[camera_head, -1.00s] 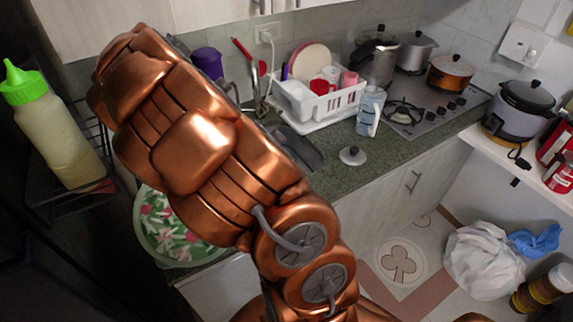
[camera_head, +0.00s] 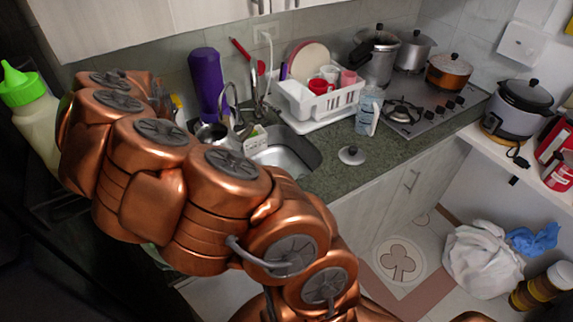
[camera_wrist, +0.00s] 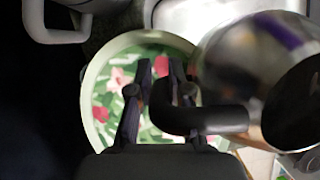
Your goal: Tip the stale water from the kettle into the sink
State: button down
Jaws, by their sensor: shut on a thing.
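The kettle (camera_wrist: 245,65) is shiny metal with a black handle (camera_wrist: 205,120), at the right of the wrist view. My gripper (camera_wrist: 161,75) is shut on this handle, which runs from between its fingers to the kettle's body. A dark round face of the kettle is at the right edge; I cannot tell whether it is the base or an opening. In the head view, a small silver part, seemingly the kettle (camera_head: 212,133), shows behind my arm, left of the sink (camera_head: 285,160). My gripper is hidden there. No water is visible.
The tap (camera_head: 258,90) rises behind the sink, with a purple bottle (camera_head: 206,80) to its left. A white dish rack (camera_head: 310,105) stands right of the sink. A floral round tray (camera_wrist: 100,90) lies below my gripper. A loose lid (camera_head: 352,155) rests on the counter.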

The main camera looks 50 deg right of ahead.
notch_tip(320, 180, up, 5)
jog(key=shift+f, duration=0.1)
dwell(0.5)
dwell(0.3)
